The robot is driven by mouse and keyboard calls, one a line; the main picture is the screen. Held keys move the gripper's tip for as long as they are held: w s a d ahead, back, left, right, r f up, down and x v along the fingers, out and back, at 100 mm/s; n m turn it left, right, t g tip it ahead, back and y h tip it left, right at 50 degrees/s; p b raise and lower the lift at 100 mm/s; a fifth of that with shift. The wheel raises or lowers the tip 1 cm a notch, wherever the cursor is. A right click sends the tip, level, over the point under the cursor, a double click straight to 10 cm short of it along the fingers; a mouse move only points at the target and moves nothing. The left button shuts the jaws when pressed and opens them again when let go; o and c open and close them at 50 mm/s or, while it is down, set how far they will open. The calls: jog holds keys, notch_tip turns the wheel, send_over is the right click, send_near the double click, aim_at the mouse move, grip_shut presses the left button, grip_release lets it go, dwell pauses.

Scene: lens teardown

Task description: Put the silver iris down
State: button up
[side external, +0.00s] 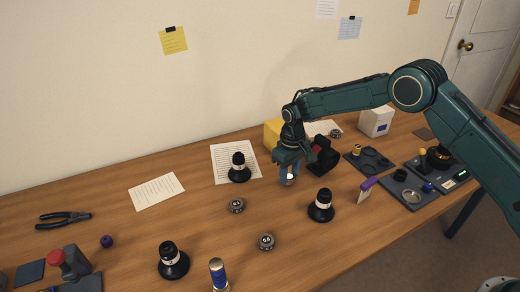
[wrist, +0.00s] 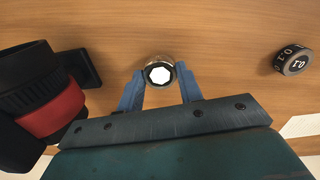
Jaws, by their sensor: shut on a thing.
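My gripper (side external: 288,174), with blue fingers, is low over the middle of the desk in the side view. In the wrist view the gripper (wrist: 160,88) is shut on the silver iris (wrist: 160,70), a small round ring with a bright white polygonal opening, one finger on each side. In the side view only a small part of the iris (side external: 290,182) shows between the fingers. I cannot tell whether its underside touches the wood.
A black and red device (wrist: 48,105) stands close left of my gripper in the wrist view. A numbered dark ring (wrist: 292,60) lies to the right. In the side view a black lens piece (side external: 321,206) and a ring (side external: 236,205) stand nearby, with bare desk between.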

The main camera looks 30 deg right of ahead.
aim_at(289, 176)
jog(key=shift+f, duration=0.35)
jog(key=shift+f, duration=0.15)
jog(key=o, duration=1)
jog(key=shift+r, duration=6.15)
jog(key=shift+r, duration=0.1)
